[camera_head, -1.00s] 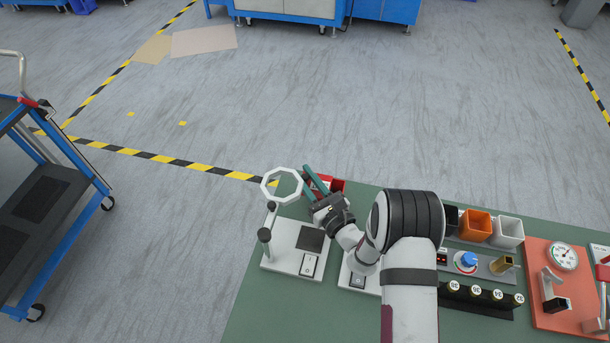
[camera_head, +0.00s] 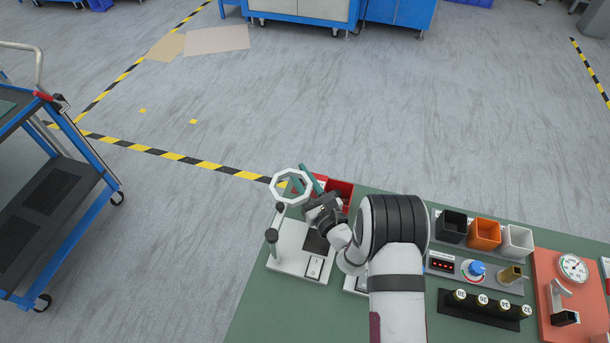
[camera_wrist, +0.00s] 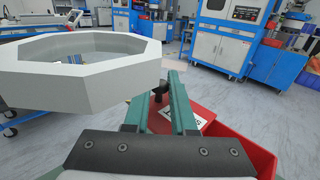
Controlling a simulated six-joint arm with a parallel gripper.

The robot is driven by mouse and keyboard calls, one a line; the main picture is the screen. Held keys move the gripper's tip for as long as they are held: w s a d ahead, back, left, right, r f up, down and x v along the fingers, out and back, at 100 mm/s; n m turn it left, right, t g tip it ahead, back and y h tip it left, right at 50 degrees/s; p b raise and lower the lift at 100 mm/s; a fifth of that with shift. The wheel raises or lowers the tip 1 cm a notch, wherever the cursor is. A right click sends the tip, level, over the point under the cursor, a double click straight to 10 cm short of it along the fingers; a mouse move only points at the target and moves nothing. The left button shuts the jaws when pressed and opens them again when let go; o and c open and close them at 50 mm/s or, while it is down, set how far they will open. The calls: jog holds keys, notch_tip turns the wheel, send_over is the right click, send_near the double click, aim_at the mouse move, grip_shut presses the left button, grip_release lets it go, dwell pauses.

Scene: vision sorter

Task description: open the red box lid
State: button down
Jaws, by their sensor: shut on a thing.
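The red box (camera_head: 343,194) sits at the far left edge of the green bench, partly hidden behind my gripper. Its inside shows in the wrist view, with a red wall (camera_wrist: 262,160) at the lower right. The red lid (camera_wrist: 208,104) carries a white label and appears raised off the box opening on the left side. My gripper (camera_head: 306,181) is at the lid. In the wrist view its two teal fingers (camera_wrist: 160,95) are closed around a small black knob (camera_wrist: 160,86), which seems to belong to the lid. The fingers hide part of the lid.
A white octagonal ring (camera_head: 291,186) on a stand is close to my fingers on the left; it looms large in the wrist view (camera_wrist: 85,75). Black (camera_head: 452,226), orange (camera_head: 484,233) and white (camera_head: 516,240) bins stand to the right.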

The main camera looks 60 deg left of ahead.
jog(key=c, duration=0.7)
grip_release()
jog(key=shift+c, duration=0.2)
jog(key=d, duration=1.6)
jog(key=shift+a+r, duration=0.1)
